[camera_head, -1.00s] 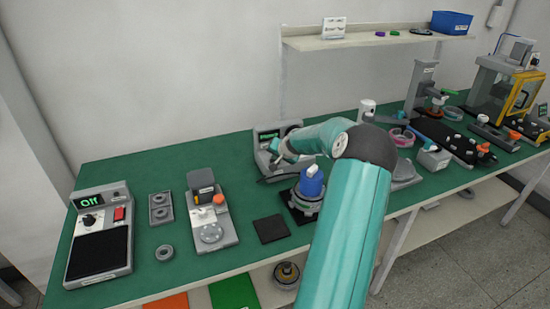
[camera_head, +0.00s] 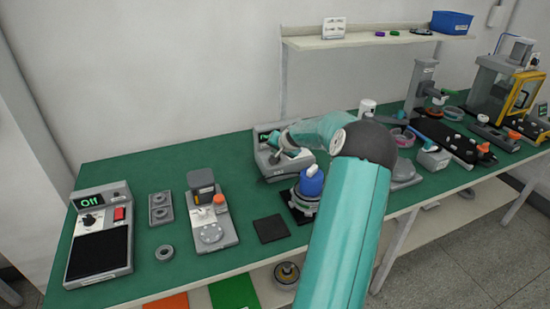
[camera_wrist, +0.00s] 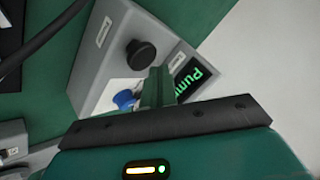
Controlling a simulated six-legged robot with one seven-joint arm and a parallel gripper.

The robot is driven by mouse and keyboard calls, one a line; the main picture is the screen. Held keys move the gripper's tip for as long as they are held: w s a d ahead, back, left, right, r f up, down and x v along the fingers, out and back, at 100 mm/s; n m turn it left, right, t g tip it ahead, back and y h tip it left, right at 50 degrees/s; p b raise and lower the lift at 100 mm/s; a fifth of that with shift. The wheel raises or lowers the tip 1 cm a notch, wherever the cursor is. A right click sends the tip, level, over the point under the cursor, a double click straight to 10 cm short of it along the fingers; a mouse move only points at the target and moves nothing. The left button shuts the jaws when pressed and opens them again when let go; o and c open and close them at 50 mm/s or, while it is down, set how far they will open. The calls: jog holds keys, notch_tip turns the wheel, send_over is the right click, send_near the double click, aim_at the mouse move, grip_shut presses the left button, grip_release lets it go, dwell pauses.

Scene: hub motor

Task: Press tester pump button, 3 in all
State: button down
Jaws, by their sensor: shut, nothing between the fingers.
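The tester (camera_head: 268,165) is a grey box near the back of the green table, left of my arm. In the wrist view the tester (camera_wrist: 100,62) shows a black knob (camera_wrist: 141,54), a blue button (camera_wrist: 124,99) and a dark display (camera_wrist: 190,76) with green letters, partly hidden, that seem to begin "Pum". My gripper (camera_head: 274,139) is at the tester's face. In the wrist view my gripper (camera_wrist: 154,82) is shut and empty, its fingertips beside the blue button and below the knob. I cannot tell whether they touch the tester.
A blue-topped round unit (camera_head: 311,183) stands on a dark base in front of the tester. A black pad (camera_head: 271,229) lies to its left. A black cable (camera_wrist: 45,38) shows in the wrist view. A scale-like box reading "Off" (camera_head: 100,240) is at far left.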

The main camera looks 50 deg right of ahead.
jog(key=shift+r, duration=2.55)
dwell(0.8)
notch_tip(320, 180, up, 4)
jog(key=shift+f, duration=0.1)
dwell(0.3)
jog(key=shift+f, duration=4.45)
